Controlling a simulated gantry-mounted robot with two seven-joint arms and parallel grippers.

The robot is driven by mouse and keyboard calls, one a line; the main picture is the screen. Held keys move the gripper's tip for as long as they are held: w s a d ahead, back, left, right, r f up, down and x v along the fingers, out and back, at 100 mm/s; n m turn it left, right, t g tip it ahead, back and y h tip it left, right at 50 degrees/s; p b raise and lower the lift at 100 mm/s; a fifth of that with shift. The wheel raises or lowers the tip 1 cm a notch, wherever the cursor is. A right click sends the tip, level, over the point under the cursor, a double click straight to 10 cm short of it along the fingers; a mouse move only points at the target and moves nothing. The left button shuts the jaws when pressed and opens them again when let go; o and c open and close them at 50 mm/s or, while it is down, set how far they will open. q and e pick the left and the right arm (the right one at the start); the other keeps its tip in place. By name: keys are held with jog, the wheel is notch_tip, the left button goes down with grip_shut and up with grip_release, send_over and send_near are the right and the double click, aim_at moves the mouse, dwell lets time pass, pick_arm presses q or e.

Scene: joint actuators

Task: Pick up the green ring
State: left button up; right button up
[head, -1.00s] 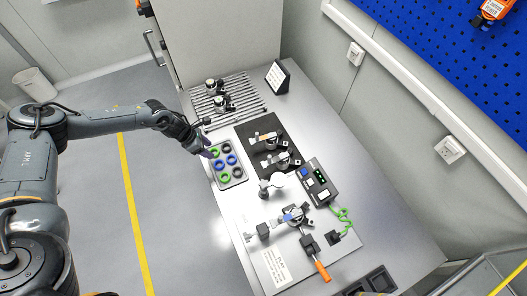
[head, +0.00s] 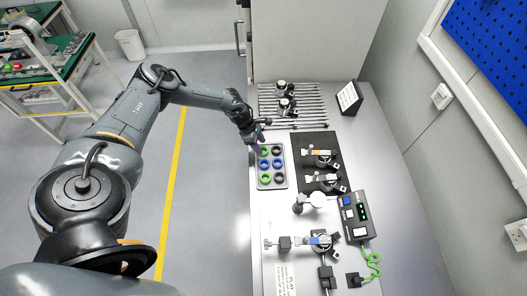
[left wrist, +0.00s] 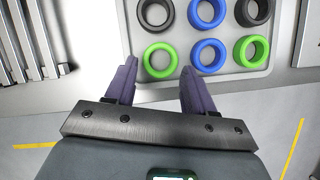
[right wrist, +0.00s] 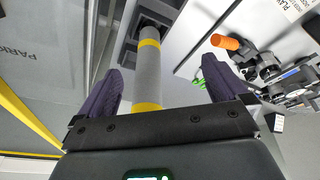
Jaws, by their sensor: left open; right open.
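A grey tray (head: 272,184) holds several green, blue and black rings. In the left wrist view the tray (left wrist: 181,40) has a near row of a green ring (left wrist: 160,74), a blue ring (left wrist: 208,70) and another green ring (left wrist: 251,64). My left gripper (left wrist: 158,68) is open and empty. The first green ring shows between its fingertips; how far below it lies is hard to tell. In the head view the left gripper (head: 259,140) is at the tray's upper left end, by a green ring (head: 264,151). My right gripper (right wrist: 163,88) is open, seen only in its own wrist view.
A black mat (head: 309,145) with metal parts lies right of the tray. Metal rods (head: 300,113) lie beyond it. A control box (head: 355,214) with a green cable stands front right. An orange handle (right wrist: 225,42) shows in the right wrist view.

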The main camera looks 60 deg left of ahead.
aim_at(262, 148)
pick_arm(q)
jog(key=shift+x, duration=1.6)
jog(key=shift+r, duration=0.1)
jog(key=c, duration=0.7)
jog(key=shift+r, duration=0.1)
